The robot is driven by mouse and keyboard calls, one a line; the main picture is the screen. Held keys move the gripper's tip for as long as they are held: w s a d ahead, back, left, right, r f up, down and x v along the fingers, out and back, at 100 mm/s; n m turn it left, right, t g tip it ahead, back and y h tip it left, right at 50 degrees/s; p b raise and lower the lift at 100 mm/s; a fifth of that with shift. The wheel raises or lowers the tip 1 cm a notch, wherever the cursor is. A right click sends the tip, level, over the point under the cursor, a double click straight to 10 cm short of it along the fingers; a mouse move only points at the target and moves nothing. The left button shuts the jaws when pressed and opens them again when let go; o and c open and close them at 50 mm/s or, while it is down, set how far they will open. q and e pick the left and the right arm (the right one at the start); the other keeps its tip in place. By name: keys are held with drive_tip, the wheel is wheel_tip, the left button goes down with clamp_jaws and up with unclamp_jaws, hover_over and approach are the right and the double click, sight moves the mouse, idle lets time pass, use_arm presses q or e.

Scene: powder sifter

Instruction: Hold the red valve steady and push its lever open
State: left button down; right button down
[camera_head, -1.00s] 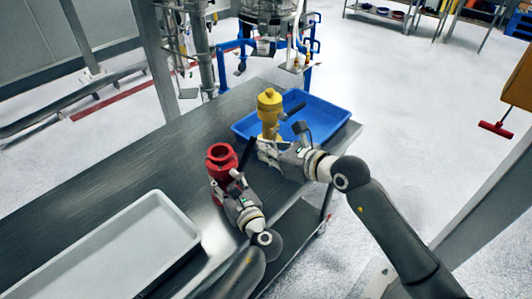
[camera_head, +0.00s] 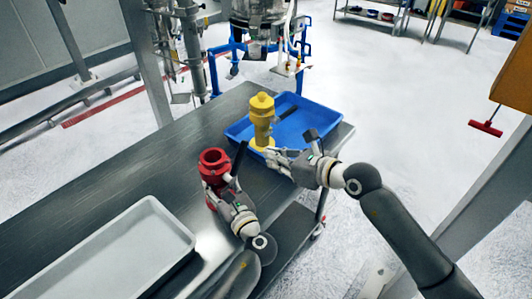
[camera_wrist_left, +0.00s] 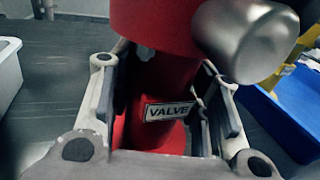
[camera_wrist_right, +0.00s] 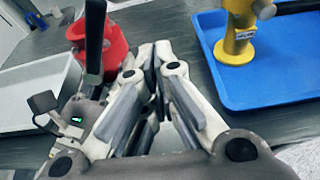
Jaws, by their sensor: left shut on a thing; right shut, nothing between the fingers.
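The red valve (camera_head: 214,160) stands upright on the metal table, with its black lever (camera_head: 239,160) sticking up on its right side. My left gripper (camera_head: 214,192) is shut around the valve's lower body. In the left wrist view the fingers lie on both sides of the red body (camera_wrist_left: 165,80) with its "VALVE" label, and a grey metal knob (camera_wrist_left: 248,40) juts out at right. My right gripper (camera_head: 272,157) is shut and empty, to the right of the lever and apart from it. In the right wrist view the lever (camera_wrist_right: 95,40) rises left of the closed fingertips (camera_wrist_right: 152,62).
A yellow valve (camera_head: 262,120) with a dark lever stands in the blue tray (camera_head: 235,131), just beyond my right gripper. An empty grey tray (camera_head: 110,250) lies at the table's near left.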

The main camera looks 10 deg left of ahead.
drive_tip(key=s+d+r, duration=0.1)
drive_tip(key=s+d, duration=0.3)
drive_tip(key=s, duration=0.1)
drive_tip(key=shift+d, duration=0.25)
drive_tip(key=shift+w+r, duration=0.1)
use_arm(q)
drive_tip(key=c, duration=0.7)
unclamp_jaws()
